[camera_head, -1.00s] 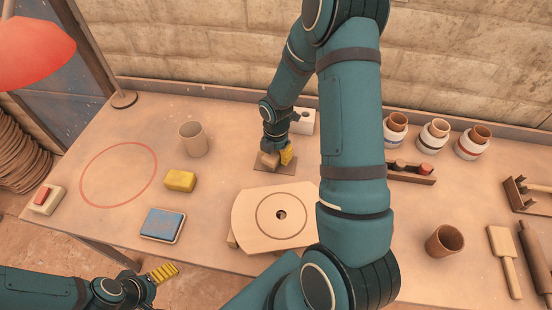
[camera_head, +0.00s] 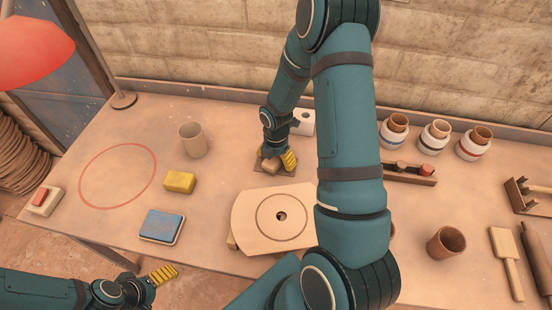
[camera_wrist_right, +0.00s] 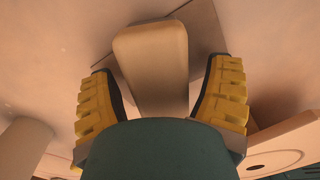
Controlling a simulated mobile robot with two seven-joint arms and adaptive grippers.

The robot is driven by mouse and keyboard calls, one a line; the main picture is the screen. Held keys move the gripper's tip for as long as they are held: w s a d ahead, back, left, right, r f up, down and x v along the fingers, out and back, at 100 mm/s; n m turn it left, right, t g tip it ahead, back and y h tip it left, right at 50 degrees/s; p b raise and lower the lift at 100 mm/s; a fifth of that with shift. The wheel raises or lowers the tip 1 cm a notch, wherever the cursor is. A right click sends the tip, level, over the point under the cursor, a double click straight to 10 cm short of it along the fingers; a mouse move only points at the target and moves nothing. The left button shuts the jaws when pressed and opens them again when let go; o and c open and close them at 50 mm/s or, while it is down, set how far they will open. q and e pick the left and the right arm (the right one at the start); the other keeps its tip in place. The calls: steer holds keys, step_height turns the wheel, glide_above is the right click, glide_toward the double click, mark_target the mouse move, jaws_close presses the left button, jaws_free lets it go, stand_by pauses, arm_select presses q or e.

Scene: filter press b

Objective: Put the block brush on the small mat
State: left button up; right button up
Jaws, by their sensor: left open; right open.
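The block brush (camera_head: 271,164), a pale wooden block, rests on the small mat (camera_head: 290,172), a thin dark-brown square at the middle back of the table. In the right wrist view the brush (camera_wrist_right: 152,65) lies between the fingers of my right gripper (camera_wrist_right: 160,72), with the mat (camera_wrist_right: 203,32) partly visible beneath it. My right gripper (camera_head: 276,159) is open around the brush, with gaps on both sides. The far finger is mostly hidden in the head view. My left gripper (camera_head: 163,275) is open and empty at the table's front left edge.
A round turntable board (camera_head: 255,222) stands in front of the mat. A clay cup (camera_head: 193,140), a yellow sponge (camera_head: 180,182) and a blue pad (camera_head: 161,225) are to the left. Several jars and tools stand right. The red-ringed area (camera_head: 118,176) is clear.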

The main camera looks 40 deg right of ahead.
step_height(320, 180, up, 12)
steer(key=p, duration=0.2)
steer(key=shift+p, duration=0.3)
stand_by(0.5)
